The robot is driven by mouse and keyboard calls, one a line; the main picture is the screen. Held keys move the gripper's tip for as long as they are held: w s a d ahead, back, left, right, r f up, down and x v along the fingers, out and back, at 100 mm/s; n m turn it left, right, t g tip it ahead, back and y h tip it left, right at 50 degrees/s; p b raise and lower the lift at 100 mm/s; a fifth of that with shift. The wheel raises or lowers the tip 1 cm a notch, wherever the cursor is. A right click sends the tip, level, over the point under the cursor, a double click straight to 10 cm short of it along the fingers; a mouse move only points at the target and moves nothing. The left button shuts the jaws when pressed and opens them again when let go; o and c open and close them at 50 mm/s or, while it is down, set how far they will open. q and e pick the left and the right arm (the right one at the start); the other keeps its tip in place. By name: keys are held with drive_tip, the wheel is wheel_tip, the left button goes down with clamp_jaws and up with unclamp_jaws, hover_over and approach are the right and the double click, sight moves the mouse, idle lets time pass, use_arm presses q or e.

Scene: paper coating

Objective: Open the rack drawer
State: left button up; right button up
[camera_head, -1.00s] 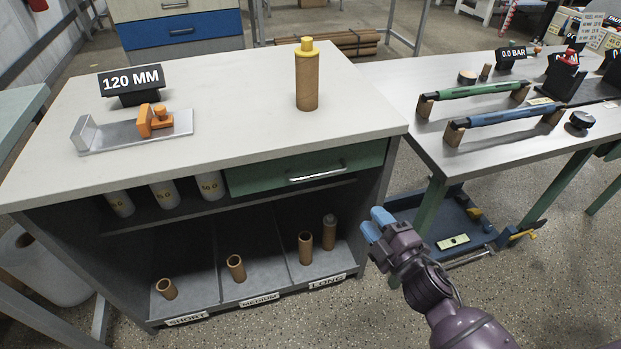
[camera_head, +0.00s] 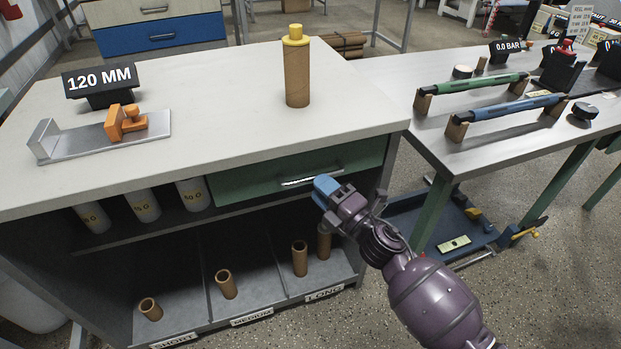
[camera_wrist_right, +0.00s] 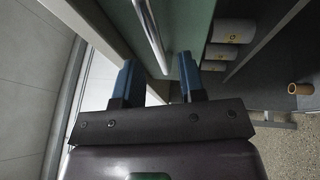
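The rack drawer (camera_head: 240,181) is a green front under the white benchtop, closed, with a silver bar handle (camera_head: 298,182). In the right wrist view the green drawer front (camera_wrist_right: 188,22) and its handle (camera_wrist_right: 150,32) lie just ahead of the fingers. My right gripper (camera_head: 325,188) is at the right end of the handle. In the wrist view its two blue fingers (camera_wrist_right: 158,78) are spread apart and empty, with the handle's near end reaching toward the gap between them. I cannot tell whether it touches. My left gripper is not in view.
Cardboard tubes stand in the lower bins, one tube (camera_head: 299,258) below my right gripper. White rolls (camera_head: 193,194) lie on the shelf left of the drawer. A tube with a yellow cap (camera_head: 297,75) stands on the benchtop (camera_head: 215,125). A second table (camera_head: 425,140) stands at right.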

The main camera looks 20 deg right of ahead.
sight(311, 177)
drive_tip(key=shift+x, duration=2)
clamp_jaws()
